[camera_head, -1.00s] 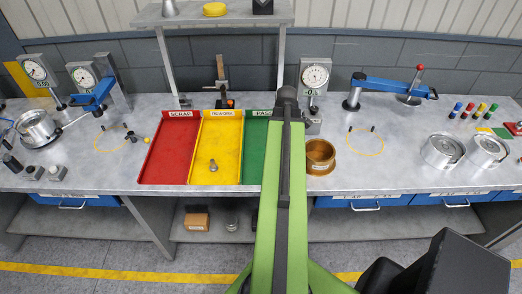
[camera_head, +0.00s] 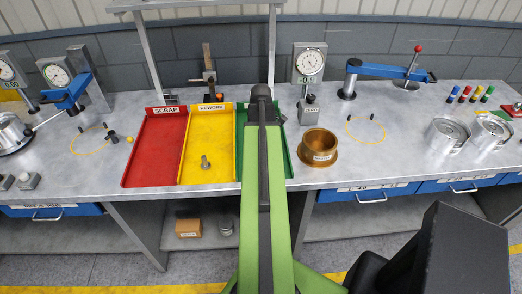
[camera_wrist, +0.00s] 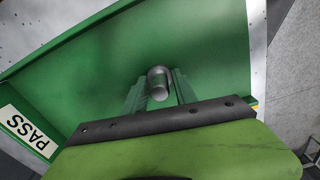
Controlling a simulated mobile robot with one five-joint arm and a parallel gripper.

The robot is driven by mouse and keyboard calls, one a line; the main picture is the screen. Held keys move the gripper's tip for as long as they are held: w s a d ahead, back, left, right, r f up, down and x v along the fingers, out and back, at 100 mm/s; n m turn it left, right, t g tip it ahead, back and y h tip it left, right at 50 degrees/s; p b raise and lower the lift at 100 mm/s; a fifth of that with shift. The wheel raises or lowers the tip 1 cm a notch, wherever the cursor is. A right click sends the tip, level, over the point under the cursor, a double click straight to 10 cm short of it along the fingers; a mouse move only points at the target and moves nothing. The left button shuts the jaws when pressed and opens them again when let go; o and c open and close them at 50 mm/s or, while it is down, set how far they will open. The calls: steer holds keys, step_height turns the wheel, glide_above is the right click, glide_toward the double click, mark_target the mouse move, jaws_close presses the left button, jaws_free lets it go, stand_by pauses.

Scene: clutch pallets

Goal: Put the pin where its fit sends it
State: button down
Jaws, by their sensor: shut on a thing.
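In the wrist view my gripper (camera_wrist: 160,92) is shut on a grey metal pin (camera_wrist: 159,82), held between its two green fingers. The pin is over the green tray (camera_wrist: 105,62) with a PASS label (camera_wrist: 28,130); I cannot tell whether it touches the tray floor. In the head view my green arm hides the gripper, the held pin and most of the green tray (camera_head: 289,160). Left of it stand the yellow REWORK tray (camera_head: 212,135), with another grey pin (camera_head: 206,162) in it, and the empty red SCRAP tray (camera_head: 155,150).
A brass ring (camera_head: 318,148) stands just right of the green tray. A dial gauge (camera_head: 309,68) stands behind it. Blue lever devices stand at left (camera_head: 75,92) and right (camera_head: 385,72). Metal cylinders (camera_head: 490,135) stand at far right. Bench around the right yellow circle (camera_head: 366,130) is mostly clear.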

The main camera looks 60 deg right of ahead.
steer(key=shift+f, duration=0.15)
steer(key=c, duration=1)
jaws_free()
step_height(320, 180, up, 13)
steer(key=p, duration=1.2)
steer(key=shift+f, duration=0.3)
